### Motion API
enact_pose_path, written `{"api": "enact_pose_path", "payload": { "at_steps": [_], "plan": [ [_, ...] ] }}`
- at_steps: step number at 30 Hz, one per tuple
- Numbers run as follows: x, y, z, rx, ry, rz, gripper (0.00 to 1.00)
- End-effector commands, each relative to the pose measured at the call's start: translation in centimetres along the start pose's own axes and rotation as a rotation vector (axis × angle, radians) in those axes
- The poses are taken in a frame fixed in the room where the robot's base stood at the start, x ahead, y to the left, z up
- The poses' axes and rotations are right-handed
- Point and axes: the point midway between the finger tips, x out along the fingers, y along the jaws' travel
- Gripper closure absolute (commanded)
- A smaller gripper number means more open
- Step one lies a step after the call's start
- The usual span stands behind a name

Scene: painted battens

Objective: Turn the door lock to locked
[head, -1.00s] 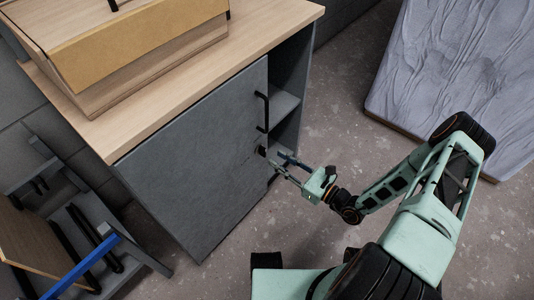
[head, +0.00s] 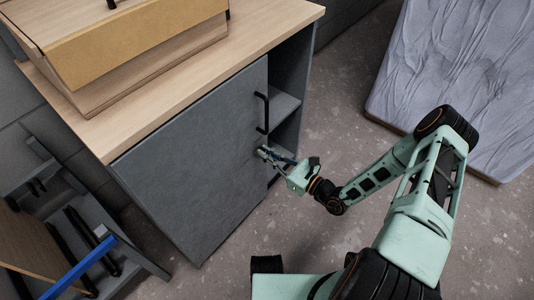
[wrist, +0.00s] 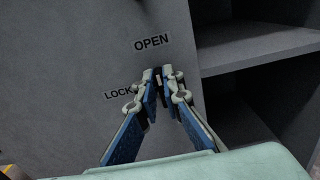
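The grey cabinet door (head: 195,165) is closed. It carries an OPEN label (wrist: 151,42) and a LOCK label (wrist: 118,93), which lies lower left of OPEN. The small door lock knob (wrist: 158,82) sits below OPEN and right of LOCK; it is mostly hidden by the fingers and looks upright, toward OPEN. My gripper (wrist: 161,84) has its two blue-padded fingers on either side of the knob, with little gap, and appears shut on it. In the head view my gripper (head: 267,155) is at the door's right edge, below the handle.
A black bar handle (head: 262,112) stands out above the lock. Open shelves (head: 285,104) lie right of the door. A wooden box (head: 140,50) is on the worktop. A grey rack (head: 100,245) stands at left. A mattress-like slab (head: 450,75) lies at upper right.

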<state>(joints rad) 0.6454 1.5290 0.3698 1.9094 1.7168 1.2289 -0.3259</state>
Motion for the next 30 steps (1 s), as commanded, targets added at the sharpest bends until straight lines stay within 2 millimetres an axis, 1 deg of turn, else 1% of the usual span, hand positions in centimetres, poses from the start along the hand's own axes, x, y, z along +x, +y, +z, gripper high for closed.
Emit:
{"api": "enact_pose_path", "payload": {
  "at_steps": [8, 14, 20, 30],
  "plan": [
    [-0.03, -0.01, 0.00, -0.008, 0.000, -0.001, 1.00],
    [-0.04, 0.09, 0.05, -0.067, 0.001, -0.001, 1.00],
    [-0.04, 0.28, 0.10, -0.199, 0.001, -0.001, 1.00],
    [-0.07, 0.66, -0.02, -0.515, 0.003, -0.002, 1.00]
  ]
}}
